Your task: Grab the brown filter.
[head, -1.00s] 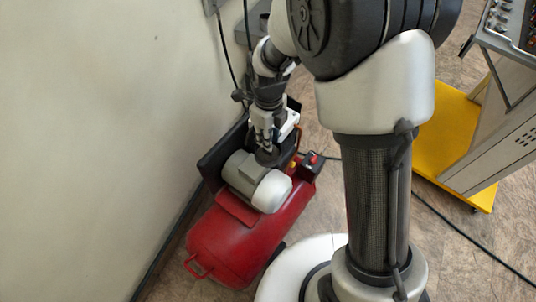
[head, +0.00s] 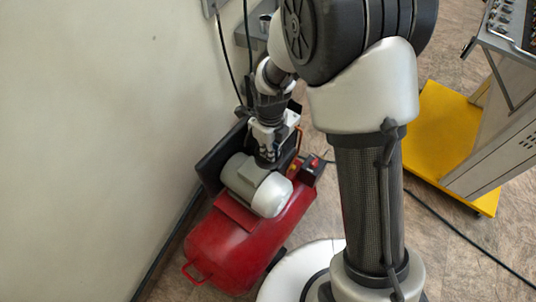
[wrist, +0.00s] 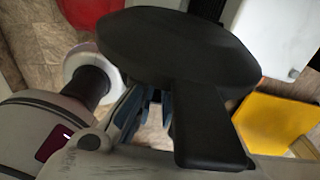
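My gripper (head: 268,152) is low over the grey motor (head: 257,184) of the red compressor (head: 238,238), pointing down. A small dark shape at its fingertips may be the filter; its brown colour does not show clearly. In the wrist view a large dark, rounded disc (wrist: 180,45) with a thick stem (wrist: 208,130) fills the middle, very near the camera. It may be the filter. Parts of what look like my fingers (wrist: 140,108) show beside the stem, partly hidden. I cannot tell whether they are shut on it.
The wall (head: 90,110) rises close to the left of the compressor. A dark panel (head: 215,160) stands between them. A yellow platform (head: 440,140) with a grey console (head: 500,140) is at the right. A dark cable (head: 460,240) crosses the open floor.

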